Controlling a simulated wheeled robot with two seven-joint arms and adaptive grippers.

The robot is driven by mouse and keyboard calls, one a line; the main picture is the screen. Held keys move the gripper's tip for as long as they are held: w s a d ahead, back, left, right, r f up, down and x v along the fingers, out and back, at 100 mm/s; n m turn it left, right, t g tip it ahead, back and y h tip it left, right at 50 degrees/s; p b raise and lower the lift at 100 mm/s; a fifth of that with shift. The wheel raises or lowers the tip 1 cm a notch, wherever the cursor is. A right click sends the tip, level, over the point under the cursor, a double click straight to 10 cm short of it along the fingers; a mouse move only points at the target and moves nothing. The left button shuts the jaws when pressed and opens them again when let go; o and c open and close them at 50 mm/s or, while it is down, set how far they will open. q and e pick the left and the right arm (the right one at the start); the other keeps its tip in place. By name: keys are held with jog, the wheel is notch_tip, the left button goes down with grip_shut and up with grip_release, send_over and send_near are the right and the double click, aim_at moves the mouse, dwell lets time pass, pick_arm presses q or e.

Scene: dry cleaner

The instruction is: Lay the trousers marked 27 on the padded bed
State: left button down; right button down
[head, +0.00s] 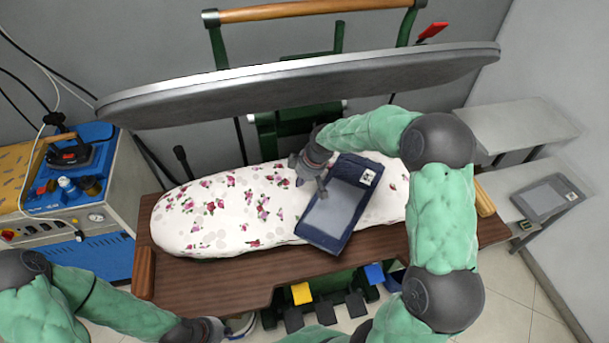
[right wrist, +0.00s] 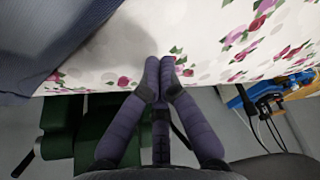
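The folded dark blue trousers (head: 340,205) lie on the floral padded bed (head: 225,212), slightly right of its middle and at a slant. Their near end reaches the bed's front edge. A white tag (head: 367,177) sits at their far end; its number is too small to read. My right gripper (head: 321,188) is over the bed at the trousers' left edge. In the right wrist view its fingertips (right wrist: 159,82) meet with nothing between them, and the trousers (right wrist: 60,40) lie to the left, apart from them. My left gripper (head: 222,329) is low at the front; its fingers are unclear.
The raised grey press head (head: 300,85) hangs above the back of the bed. A wooden table (head: 210,275) surrounds the bed. A blue machine with an iron (head: 70,152) stands left. At right, shelves hold a grey folded item (head: 548,198). The bed's left half is clear.

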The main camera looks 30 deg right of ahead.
aim_at(313, 195)
jog(key=x, duration=0.4)
jog(key=shift+f, duration=0.15)
jog(key=s, duration=0.1)
jog(key=s+d, duration=0.1)
jog(key=shift+s+d, duration=0.3)
jog(key=shift+s, duration=0.1)
jog(key=shift+s+d, duration=0.2)
jog(key=shift+s, duration=0.15)
jog(key=shift+s+d, duration=0.45)
jog(key=shift+s, duration=0.35)
jog(key=v, duration=1.2)
